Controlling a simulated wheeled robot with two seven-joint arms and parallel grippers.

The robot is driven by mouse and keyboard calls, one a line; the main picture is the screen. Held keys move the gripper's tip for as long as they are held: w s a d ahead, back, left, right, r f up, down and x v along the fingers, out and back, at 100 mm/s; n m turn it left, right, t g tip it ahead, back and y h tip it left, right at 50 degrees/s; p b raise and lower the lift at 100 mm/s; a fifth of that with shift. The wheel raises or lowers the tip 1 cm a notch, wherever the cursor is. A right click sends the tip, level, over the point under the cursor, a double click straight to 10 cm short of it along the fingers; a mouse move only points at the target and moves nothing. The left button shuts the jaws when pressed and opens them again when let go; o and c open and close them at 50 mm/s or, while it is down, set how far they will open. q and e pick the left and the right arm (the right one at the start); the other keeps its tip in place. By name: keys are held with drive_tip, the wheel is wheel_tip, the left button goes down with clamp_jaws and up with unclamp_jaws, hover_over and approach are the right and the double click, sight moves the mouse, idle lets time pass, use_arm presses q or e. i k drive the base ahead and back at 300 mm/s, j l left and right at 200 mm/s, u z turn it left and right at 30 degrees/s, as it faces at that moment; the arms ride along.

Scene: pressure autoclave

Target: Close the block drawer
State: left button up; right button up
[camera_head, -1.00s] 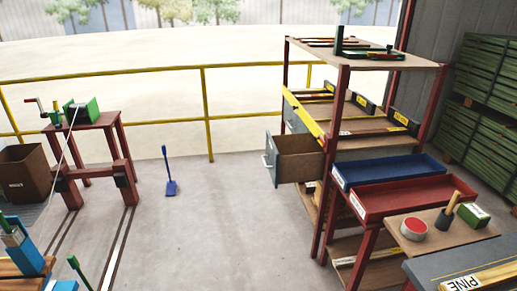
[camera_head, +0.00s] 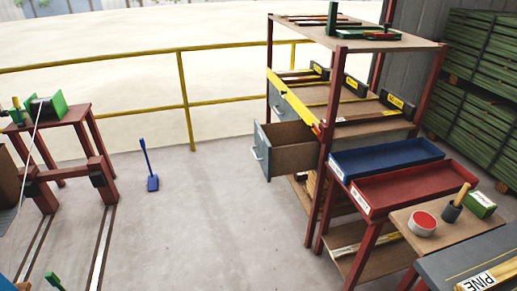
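An open drawer (camera_head: 289,159) with brown inside walls juts out to the left from the red-framed shelf rack (camera_head: 325,150). Its grey front (camera_head: 262,150) carries a pale handle (camera_head: 256,151). A closed grey drawer front (camera_head: 275,100) with a similar handle shows just above it. I cannot read any label telling which drawer is the block drawer. Neither of my grippers is in the picture.
A blue tray (camera_head: 388,158) and a red tray (camera_head: 415,186) sit right of the drawer. A blue scoop (camera_head: 152,183) stands on the floor, left. The concrete floor (camera_head: 220,215) before the drawer is clear. A yellow railing (camera_head: 187,100) runs behind.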

sight(283, 148)
drive_tip(key=i+j+z, duration=0.15)
drive_tip(key=i, duration=0.3)
drive_tip(key=i+j+z, duration=0.15)
drive_tip(key=i, duration=0.35)
drive_tip(key=i+j+z, duration=0.2)
drive_tip(key=i, duration=0.25)
drive_tip(key=i+j+z, duration=0.15)
drive_tip(key=i+j, duration=0.15)
drive_tip(key=i, duration=0.1)
